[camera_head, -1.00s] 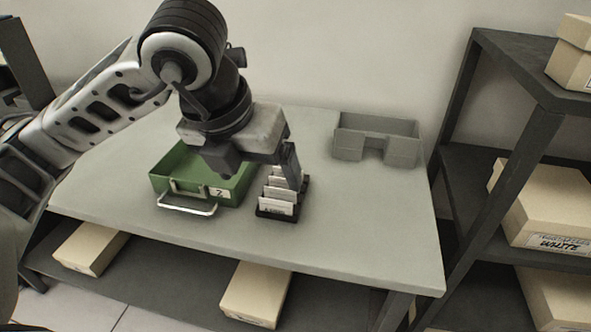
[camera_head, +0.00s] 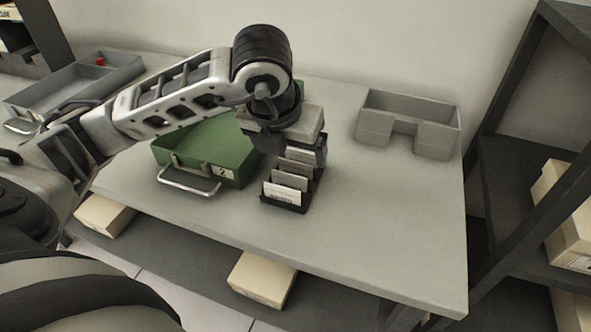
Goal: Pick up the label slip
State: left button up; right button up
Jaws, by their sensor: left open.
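Several pale slips stand in a dark rack (camera_head: 301,192) on the table; the front white slip (camera_head: 282,193) bears dark marks too small to read. I cannot tell which one is the label slip. My left gripper (camera_head: 290,146) is open and pointed down at the rear of the rack. It hides the back slips in part, and I cannot tell whether a slip is between its fingers. My right gripper is not in view.
A green drawer box (camera_head: 238,168) with a metal handle and small label stands left of the rack. A grey notched tray (camera_head: 441,131) stands at the back right. Another grey tray (camera_head: 62,88) with a small red thing (camera_head: 100,61) is at far left. The table's front right is clear.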

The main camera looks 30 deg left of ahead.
aim_at(295, 165)
pick_arm(q)
jog(key=x, duration=0.5)
jog(key=shift+s+d+p, duration=0.1)
jog(key=shift+p, duration=0.25)
jog(key=c, duration=1)
